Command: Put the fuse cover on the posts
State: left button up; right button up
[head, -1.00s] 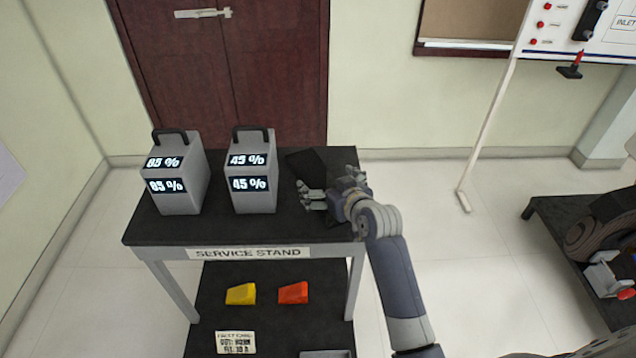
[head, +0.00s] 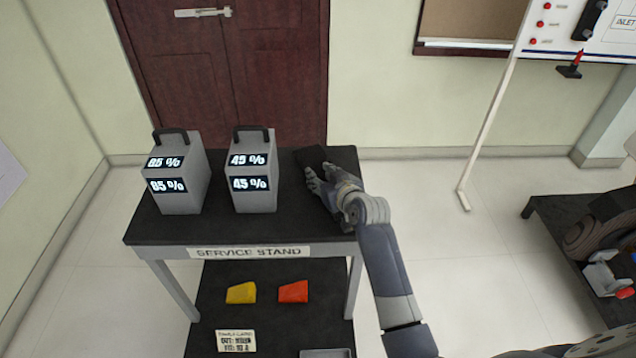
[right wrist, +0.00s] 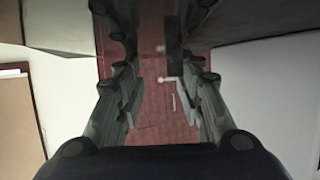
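A dark, flat-looking piece (head: 309,155), perhaps the fuse cover, lies at the right back of the black service stand top (head: 220,228). It is hard to tell from the black surface. My right gripper (head: 317,176) is just in front of it, low over the stand top, and partly hides it. In the right wrist view my right gripper's fingers (right wrist: 163,100) stand apart, with the door seen through the gap. I cannot tell whether they touch the dark piece. I cannot make out any posts. My left gripper is not in view.
Two grey boxes with handles stand left of my gripper, one reading 85 % (head: 178,172), one 45 % (head: 251,170). A yellow block (head: 241,293) and a red block (head: 293,292) lie on the lower shelf.

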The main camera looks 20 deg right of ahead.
jog(key=shift+f, duration=0.2)
grip_shut()
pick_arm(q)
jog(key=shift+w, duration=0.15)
pick_arm(e)
jog(key=shift+d, duration=0.1)
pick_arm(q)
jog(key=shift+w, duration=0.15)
